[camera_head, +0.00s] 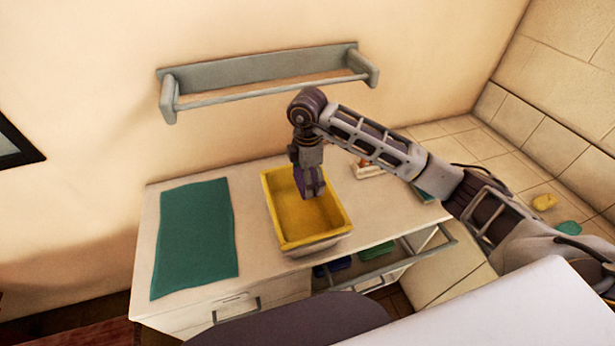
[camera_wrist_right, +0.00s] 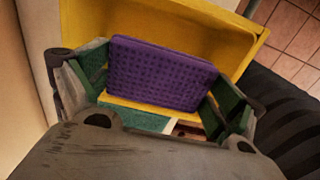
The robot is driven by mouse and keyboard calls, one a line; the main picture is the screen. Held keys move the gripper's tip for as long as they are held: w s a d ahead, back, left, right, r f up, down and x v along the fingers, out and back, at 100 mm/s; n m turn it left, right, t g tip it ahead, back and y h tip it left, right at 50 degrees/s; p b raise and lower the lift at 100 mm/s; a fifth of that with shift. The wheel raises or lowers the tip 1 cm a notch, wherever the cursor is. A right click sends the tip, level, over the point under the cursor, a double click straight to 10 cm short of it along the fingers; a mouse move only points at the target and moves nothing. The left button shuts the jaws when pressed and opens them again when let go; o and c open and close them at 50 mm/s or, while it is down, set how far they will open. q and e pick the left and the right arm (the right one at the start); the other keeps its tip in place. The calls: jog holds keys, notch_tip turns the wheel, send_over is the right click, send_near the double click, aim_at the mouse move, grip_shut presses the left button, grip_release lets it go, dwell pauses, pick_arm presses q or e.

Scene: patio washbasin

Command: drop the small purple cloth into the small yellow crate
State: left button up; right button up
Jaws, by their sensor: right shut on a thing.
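The small yellow crate (camera_head: 277,225) stands on the pale counter, right of the green mat, with its open top up. My right gripper (camera_head: 311,188) points down over the crate's far right part. It is shut on the purple cloth (camera_head: 299,180), which is mostly hidden by the fingers in the head view. In the right wrist view the purple cloth (camera_wrist_right: 160,72) sits as a flat textured piece between the two fingers, with the yellow crate (camera_wrist_right: 225,32) behind it. I cannot tell whether the cloth touches the crate. My left gripper is not in view.
The counter (camera_head: 250,180) also holds a green mat (camera_head: 195,235) at left and a small pale tray (camera_head: 368,170) behind my arm. A grey wall shelf with a rail (camera_head: 265,80) hangs above. Blue and green items (camera_head: 375,252) lie below the counter top.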

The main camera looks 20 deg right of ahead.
jog(key=shift+f, duration=0.15)
jog(key=shift+f+b, duration=0.3)
jog(key=shift+f, duration=0.75)
jog(key=shift+f+b, duration=1.15)
jog(key=shift+f, duration=0.65)
jog(key=shift+d, duration=0.1)
jog(key=o, duration=0.6)
jog(key=shift+r, duration=0.2)
jog(key=shift+r, duration=5.8)
